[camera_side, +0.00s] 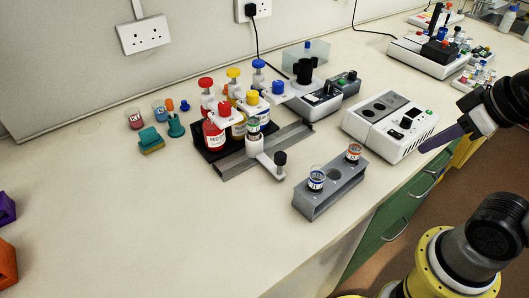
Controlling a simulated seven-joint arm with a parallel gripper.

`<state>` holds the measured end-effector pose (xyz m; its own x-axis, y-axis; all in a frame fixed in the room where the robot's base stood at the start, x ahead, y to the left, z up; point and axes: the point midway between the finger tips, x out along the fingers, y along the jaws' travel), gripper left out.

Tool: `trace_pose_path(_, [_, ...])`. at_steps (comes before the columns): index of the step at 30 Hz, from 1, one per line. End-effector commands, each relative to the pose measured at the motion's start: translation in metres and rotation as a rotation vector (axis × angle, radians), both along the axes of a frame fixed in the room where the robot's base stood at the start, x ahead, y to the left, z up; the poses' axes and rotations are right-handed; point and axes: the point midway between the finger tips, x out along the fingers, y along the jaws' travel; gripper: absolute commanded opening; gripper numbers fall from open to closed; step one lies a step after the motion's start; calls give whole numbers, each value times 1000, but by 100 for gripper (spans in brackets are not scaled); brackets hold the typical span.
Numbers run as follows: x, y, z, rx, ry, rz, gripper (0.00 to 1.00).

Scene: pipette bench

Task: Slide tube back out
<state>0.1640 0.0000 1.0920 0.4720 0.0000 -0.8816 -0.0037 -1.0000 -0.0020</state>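A small tube with a blue-green band (254,128) stands at the front of the reagent bottle station, below the blue-topped part. A grey rack (331,193) stands in front and holds a blue-labelled tube (316,179) at left and an orange-labelled tube (353,153) at right, with an empty hole between. My gripper (424,150) is at the right, beside the white instrument and apart from all tubes. Its finger opening cannot be made out.
A white two-well instrument (389,122) stands between the bottle station and my gripper. Red, yellow and blue-capped bottles (213,138) crowd the station. A teal block (151,140) and small cups lie left. The front-left bench is clear; the bench edge runs at right.

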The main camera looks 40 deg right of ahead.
Motion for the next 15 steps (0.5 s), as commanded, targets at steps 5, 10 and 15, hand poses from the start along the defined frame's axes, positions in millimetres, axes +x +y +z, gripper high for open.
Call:
trace_pose_path(5, [-4,0,4,52,21,-98,45])
trace_pose_path(10, [18,3,46,145,47,-271,65])
trace_pose_path(15, [59,17,82,211,126,-395,65])
